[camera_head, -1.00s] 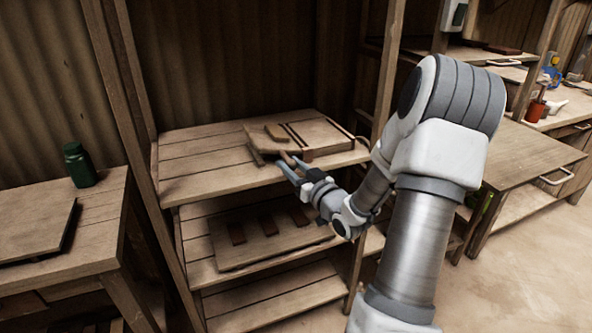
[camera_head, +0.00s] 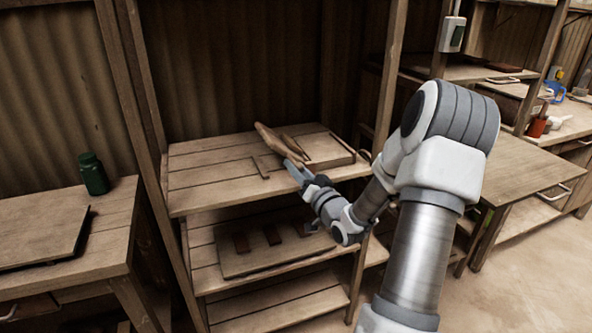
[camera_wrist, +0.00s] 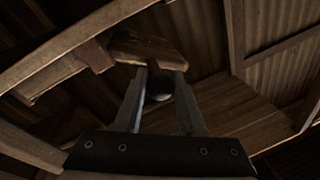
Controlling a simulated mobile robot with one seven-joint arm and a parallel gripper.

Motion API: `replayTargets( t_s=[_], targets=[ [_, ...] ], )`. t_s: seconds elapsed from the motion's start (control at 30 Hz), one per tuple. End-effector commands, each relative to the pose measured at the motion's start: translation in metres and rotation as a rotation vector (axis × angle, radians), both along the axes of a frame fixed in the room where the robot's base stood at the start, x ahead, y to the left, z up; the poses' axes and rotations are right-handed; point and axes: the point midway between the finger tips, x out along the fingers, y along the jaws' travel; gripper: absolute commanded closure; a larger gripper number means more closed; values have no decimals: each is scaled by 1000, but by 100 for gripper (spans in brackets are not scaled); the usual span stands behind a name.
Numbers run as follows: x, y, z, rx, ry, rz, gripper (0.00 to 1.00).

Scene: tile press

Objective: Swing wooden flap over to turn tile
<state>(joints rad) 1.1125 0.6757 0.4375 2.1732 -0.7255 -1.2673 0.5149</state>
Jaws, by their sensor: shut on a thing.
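In the head view the wooden flap (camera_head: 270,140) of the tile press stands raised and tilted at the left of the press. The fixed wooden half (camera_head: 328,149) lies flat on the shelf to its right. My gripper (camera_head: 291,166) is at the front lower edge of the flap, shut on its handle. In the wrist view a rounded dark end, apparently the handle (camera_wrist: 159,84), sits between my two fingers (camera_wrist: 160,88). I cannot make out a tile in the press; the flap and gripper may hide it.
The press stands on a slatted shelf (camera_head: 205,185) between upright posts. A green bottle (camera_head: 93,174) stands on the left table. Free shelf room lies left of the press.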

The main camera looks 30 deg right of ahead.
Motion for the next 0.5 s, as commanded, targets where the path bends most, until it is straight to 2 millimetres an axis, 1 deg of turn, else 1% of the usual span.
replayTargets(
  t_s=[0.03,0.5],
  targets=[
    [0,-1,3,24,-6,0,100],
    [-3,-12,16,253,-61,-3,100]
  ],
)
